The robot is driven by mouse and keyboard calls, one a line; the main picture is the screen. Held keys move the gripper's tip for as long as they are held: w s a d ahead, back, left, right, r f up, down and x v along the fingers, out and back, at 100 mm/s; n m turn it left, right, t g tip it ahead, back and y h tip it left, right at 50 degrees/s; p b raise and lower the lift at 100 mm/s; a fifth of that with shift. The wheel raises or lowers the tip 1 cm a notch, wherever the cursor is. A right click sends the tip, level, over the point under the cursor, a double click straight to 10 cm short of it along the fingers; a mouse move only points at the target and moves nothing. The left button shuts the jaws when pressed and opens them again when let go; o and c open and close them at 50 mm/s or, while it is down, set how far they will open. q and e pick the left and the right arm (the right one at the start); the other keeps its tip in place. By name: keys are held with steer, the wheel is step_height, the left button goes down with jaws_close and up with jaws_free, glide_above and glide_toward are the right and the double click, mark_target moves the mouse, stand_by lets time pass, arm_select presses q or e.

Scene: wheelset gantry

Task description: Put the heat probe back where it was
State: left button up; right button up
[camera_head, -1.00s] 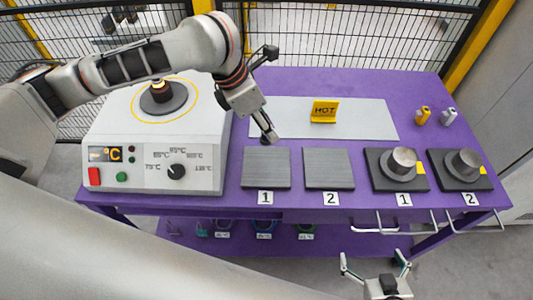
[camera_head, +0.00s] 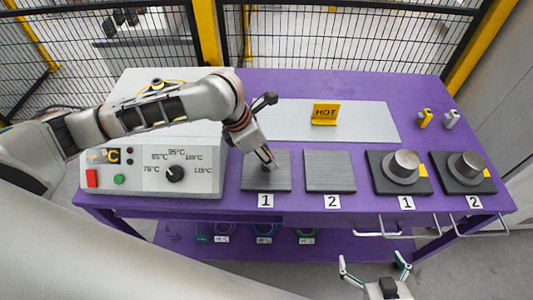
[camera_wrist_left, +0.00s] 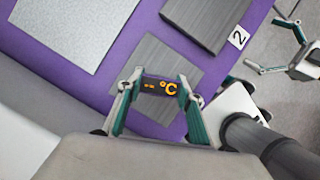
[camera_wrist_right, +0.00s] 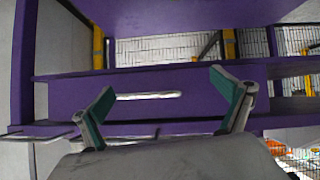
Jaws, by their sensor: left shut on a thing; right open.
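My left gripper (camera_head: 268,163) is over the grey plate (camera_head: 265,182) labelled 1, left of the second grey plate (camera_head: 330,172). In the left wrist view the left gripper (camera_wrist_left: 161,86) is shut on a dark block with an orange °C display, which I take to be the heat probe (camera_wrist_left: 158,88). The plate (camera_wrist_left: 157,60) lies beneath it in that view; I cannot tell whether they touch. My right gripper (camera_head: 374,268) is open and empty in front of the table, and its spread fingers also show in the right wrist view (camera_wrist_right: 160,98).
A white heater box (camera_head: 150,178) with a dial stands at the left. A yellow HOT sign (camera_head: 324,114) stands on the light sheet (camera_head: 370,117). Two dark blocks bearing metal cylinders (camera_head: 404,163) (camera_head: 468,164) are at the right, with handles at the table's front.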

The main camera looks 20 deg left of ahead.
arm_select(q)
steer(key=shift+f, duration=0.15)
arm_select(e)
steer(key=shift+f, duration=0.1)
arm_select(q)
steer(key=o, duration=1.1)
steer(key=shift+o, duration=0.2)
arm_select(e)
steer(key=shift+s, duration=0.1)
arm_select(q)
steer(key=p+v, duration=0.1)
steer(key=v, duration=1.1)
arm_select(e)
steer(key=shift+s+d, duration=0.1)
steer(key=shift+d, duration=0.45)
steer(key=shift+a+r, duration=0.15)
steer(key=shift+r, duration=0.05)
